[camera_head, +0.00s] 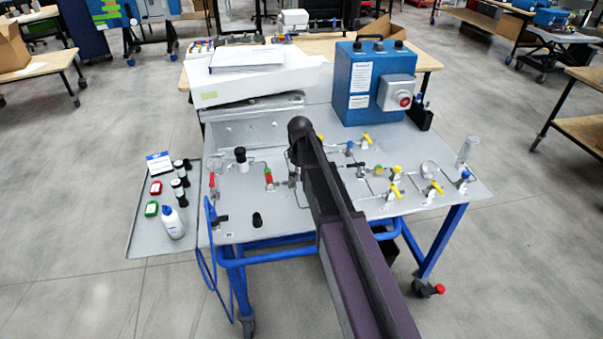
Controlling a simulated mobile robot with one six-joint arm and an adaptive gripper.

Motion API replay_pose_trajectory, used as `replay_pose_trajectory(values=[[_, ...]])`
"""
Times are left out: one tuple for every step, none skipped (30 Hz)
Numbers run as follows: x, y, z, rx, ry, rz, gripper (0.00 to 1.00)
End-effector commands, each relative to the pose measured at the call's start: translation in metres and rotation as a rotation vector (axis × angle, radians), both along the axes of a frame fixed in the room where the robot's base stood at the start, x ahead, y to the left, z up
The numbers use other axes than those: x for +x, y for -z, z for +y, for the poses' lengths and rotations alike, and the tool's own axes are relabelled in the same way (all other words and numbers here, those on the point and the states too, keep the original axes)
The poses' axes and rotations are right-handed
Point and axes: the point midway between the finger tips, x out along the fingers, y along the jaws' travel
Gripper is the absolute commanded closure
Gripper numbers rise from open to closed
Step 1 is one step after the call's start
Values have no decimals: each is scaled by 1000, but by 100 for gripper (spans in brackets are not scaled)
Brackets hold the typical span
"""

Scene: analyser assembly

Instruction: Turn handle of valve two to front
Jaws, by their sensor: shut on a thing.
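The grey cart panel (330,222) carries tubing and several small valves. A red-handled valve (268,176) stands left of my arm, and another red handle (212,181) is at the panel's left edge. Yellow-handled valves (394,191) and blue-handled ones (465,175) are on the right, with a black handle (355,165) just right of my arm. No label shows which is valve two. My gripper (294,157) is low over the panel at the dark end of my arm, shut on what appears to be a valve handle. The fingertips and the held part are mostly hidden.
A blue box with a red button (366,82) stands at the back right. A side shelf (148,238) holds a white bottle (172,222) and small items. A black knob (257,219) is near the front edge.

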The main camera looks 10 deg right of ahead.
Motion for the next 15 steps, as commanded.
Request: replay_pose_trajectory(values=[[-4,1,0,-4,46,5,100],[-5,1,1,-4,75,5,100],[-5,1,2,-4,113,5,100],[-6,1,3,-4,141,5,100],[-7,1,4,-4,170,5,100],[-7,1,5,-3,207,5,100],[-8,1,6,-3,236,5,100],[-8,1,7,-3,264,5,100],[-9,1,8,-4,302,5,100],[-9,1,9,-4,330,5,100],[-10,1,10,-4,358,5,100],[-10,1,11,-4,394,5,100],[-10,1,12,-5,420,5,100],[-11,1,13,-4,446,5,100],[-11,1,14,-4,478,5,100]])
